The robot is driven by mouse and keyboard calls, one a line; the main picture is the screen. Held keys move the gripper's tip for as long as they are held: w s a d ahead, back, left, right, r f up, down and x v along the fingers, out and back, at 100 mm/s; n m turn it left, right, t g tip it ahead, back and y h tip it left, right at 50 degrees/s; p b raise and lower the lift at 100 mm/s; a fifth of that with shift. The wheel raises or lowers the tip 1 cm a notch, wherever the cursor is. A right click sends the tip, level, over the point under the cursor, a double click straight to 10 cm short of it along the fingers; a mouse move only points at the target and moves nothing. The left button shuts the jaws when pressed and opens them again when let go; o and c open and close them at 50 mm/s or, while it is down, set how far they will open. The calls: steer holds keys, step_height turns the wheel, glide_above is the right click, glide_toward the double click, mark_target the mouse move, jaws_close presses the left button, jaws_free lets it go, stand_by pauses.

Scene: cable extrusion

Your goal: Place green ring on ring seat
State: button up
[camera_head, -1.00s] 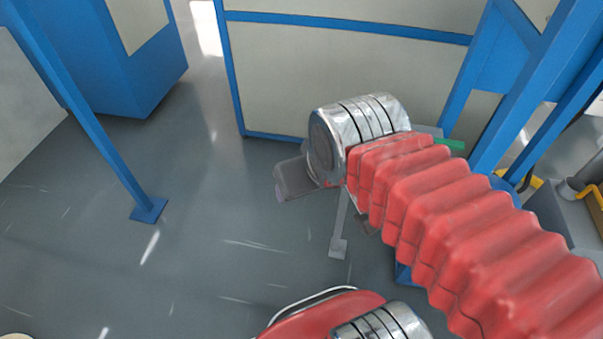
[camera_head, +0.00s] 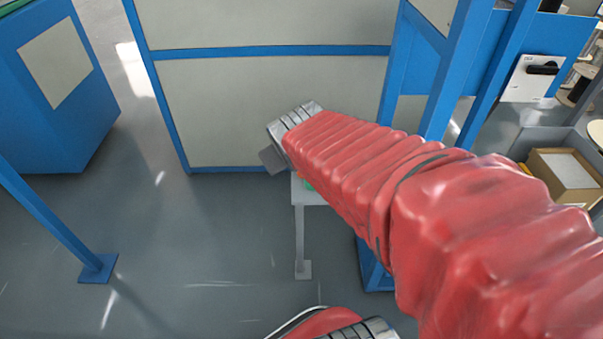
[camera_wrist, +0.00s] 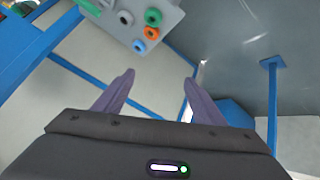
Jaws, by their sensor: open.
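In the wrist view, a green ring (camera_wrist: 153,17) lies on a light grey table top (camera_wrist: 170,15) at the top of the picture. An orange ring (camera_wrist: 151,34) and a blue ring (camera_wrist: 139,46) are beside it, nearer the table's edge. A dark grey round piece (camera_wrist: 125,17) is to its left; I cannot tell which piece is the ring seat. My gripper (camera_wrist: 158,83) has its two purple fingers spread and empty, apart from the table and rings. In the head view my arm hides most of the table (camera_head: 299,222) and the rings.
A green bar (camera_wrist: 88,6) lies at the table's left side in the wrist view. In the head view, a blue-framed panel (camera_head: 270,110) stands behind the table and blue posts (camera_head: 455,80) to its right. A cardboard box (camera_head: 565,170) is far right.

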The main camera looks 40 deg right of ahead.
steer(key=w+d+f+n+t, duration=0.1)
steer(key=w+d+f, duration=0.3)
steer(key=d, duration=0.5)
steer(key=w+d+f+n+t, duration=0.1)
steer(key=d+f+n+t, duration=0.1)
steer(key=d+f, duration=0.55)
steer(key=s+f+y, duration=0.1)
steer(key=f, duration=0.1)
steer(key=s+d+f+t+y, duration=0.1)
steer(key=f, duration=0.2)
steer(key=s+d+f+y, duration=0.1)
steer(key=s+f, duration=0.1)
steer(key=shift+s+d+f+n+t, duration=0.1)
steer(key=shift+d+f+n+t, duration=0.1)
steer(key=shift+d+n+t, duration=0.15)
steer(key=s+a+f+t+y, duration=0.3)
steer(key=s+y, duration=0.1)
steer(key=s, duration=0.3)
steer(key=shift+s+m+t, duration=0.35)
steer(key=shift+s+m, duration=0.05)
steer(key=shift+m, duration=0.05)
steer(key=shift+w+a, duration=0.1)
steer(key=shift+x, duration=4.2)
